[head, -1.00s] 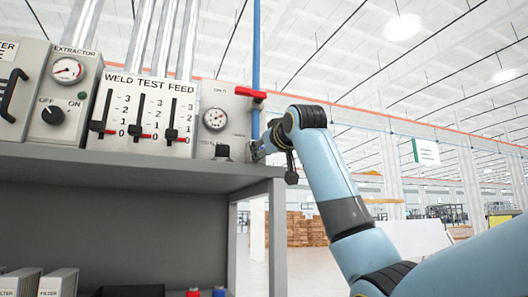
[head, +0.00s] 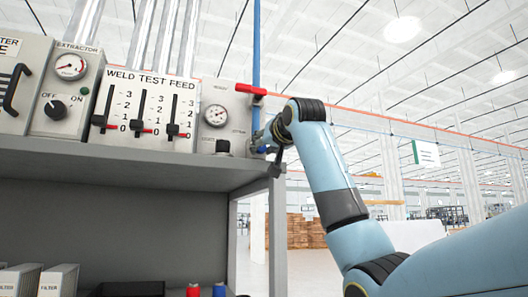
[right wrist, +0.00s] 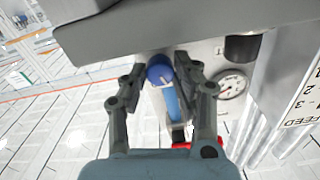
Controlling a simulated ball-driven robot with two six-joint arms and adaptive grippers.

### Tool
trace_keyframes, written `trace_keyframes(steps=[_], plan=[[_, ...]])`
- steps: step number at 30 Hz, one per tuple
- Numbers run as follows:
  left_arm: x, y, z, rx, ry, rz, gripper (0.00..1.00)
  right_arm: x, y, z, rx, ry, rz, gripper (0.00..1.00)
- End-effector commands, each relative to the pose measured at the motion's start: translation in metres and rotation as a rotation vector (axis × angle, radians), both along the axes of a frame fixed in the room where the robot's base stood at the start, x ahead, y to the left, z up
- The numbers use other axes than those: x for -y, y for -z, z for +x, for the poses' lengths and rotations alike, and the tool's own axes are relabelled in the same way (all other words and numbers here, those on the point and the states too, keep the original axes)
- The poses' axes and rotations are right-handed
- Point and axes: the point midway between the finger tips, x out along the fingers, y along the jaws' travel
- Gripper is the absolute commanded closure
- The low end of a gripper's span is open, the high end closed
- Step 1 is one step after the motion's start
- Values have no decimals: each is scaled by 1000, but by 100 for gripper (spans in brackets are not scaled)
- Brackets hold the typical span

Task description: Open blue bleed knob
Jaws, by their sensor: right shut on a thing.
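The blue bleed knob (right wrist: 160,72) sits between the fingertips of my right gripper (right wrist: 161,64) in the right wrist view. The gripper is shut on it, one finger on each side. The knob has a pale mark on its face. In the head view, my right gripper (head: 262,143) is at the right end of the panel, low on the blue pipe (head: 256,45). There the knob is mostly hidden by the gripper and wrist. My left gripper is not in view.
A red lever handle (head: 250,90) crosses the pipe above the gripper. A round gauge (head: 215,116) and black knob (head: 222,146) are to its left, beside sliders (head: 141,115). The grey shelf (head: 130,160) runs below.

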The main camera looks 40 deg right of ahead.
Motion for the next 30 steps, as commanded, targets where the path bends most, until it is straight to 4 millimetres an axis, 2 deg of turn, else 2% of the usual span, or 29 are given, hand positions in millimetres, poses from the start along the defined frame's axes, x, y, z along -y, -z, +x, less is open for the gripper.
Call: trace_keyframes(steps=[30], plan=[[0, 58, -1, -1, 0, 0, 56, -1, 1, 0, 218, 0, 904, 100]])
